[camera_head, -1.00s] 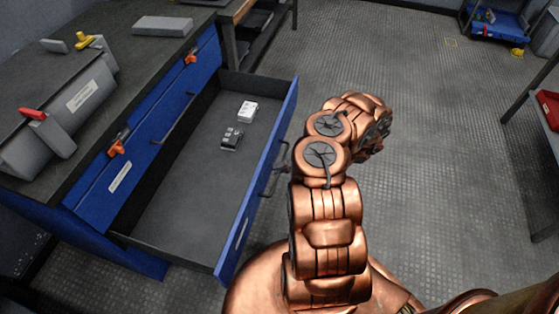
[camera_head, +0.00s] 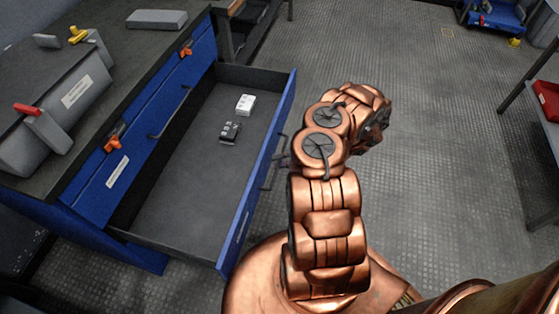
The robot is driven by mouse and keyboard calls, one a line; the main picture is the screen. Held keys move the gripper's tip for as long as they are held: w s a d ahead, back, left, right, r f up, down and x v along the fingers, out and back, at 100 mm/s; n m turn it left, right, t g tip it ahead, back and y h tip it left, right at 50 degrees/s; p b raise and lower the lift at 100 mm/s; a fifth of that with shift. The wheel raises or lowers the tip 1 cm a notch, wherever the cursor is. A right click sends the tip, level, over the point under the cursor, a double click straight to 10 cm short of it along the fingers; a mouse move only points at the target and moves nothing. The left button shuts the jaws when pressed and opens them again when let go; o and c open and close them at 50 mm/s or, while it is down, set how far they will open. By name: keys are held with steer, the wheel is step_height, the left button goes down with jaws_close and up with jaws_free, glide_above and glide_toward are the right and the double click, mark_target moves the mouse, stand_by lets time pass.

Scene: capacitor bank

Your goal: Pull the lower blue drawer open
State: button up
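The lower blue drawer (camera_head: 252,185) stands far out from the blue cabinet, and its grey inside shows. A white box (camera_head: 245,104) and a small black box (camera_head: 230,132) lie in it. Dark thin parts (camera_head: 275,165) show at the outer side of its front, beside my copper arm. I cannot tell whether they are the drawer's handle or fingers of my gripper. My arm stands just right of the drawer front and hides most of that area. Whether my gripper is open or shut on the handle cannot be made out.
The upper blue drawer (camera_head: 135,155) is shut, with a dark handle (camera_head: 170,115) and orange clips (camera_head: 113,145) near it. Grey units with red and yellow levers sit on the dark cabinet top. Open floor (camera_head: 440,150) lies to the right, with a shelf (camera_head: 545,120) at the right edge.

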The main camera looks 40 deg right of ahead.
steer(key=v, duration=1.2)
steer(key=shift+a+r, duration=0.1)
stand_by(0.4)
